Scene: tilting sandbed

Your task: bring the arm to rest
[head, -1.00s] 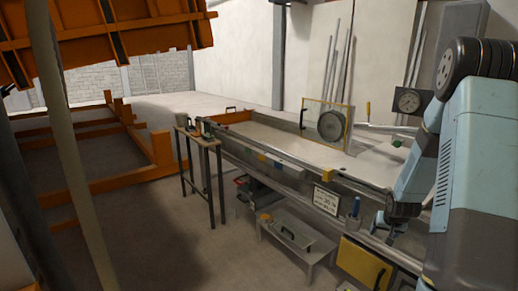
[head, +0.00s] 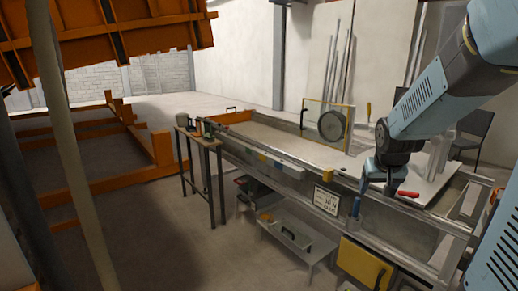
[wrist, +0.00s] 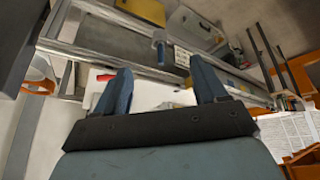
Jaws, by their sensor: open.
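My arm (head: 430,97) reaches in from the upper right in the head view and bends down at a dark wrist joint. My gripper (wrist: 162,88) shows in the wrist view with its two blue fingers spread wide and nothing between them. In the head view the hand is over the right part of the long sandbed (head: 285,138); its fingertips are not clear there. A red-handled tool (head: 408,194) lies just right of and below the hand in the head view.
A blue object (head: 356,205) and a sign (head: 326,201) are on the sandbed's front side. Below stand a low bench (head: 290,238) and a yellow box (head: 363,263). A round disc (head: 332,124) stands at the back. A small table (head: 200,140) is left.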

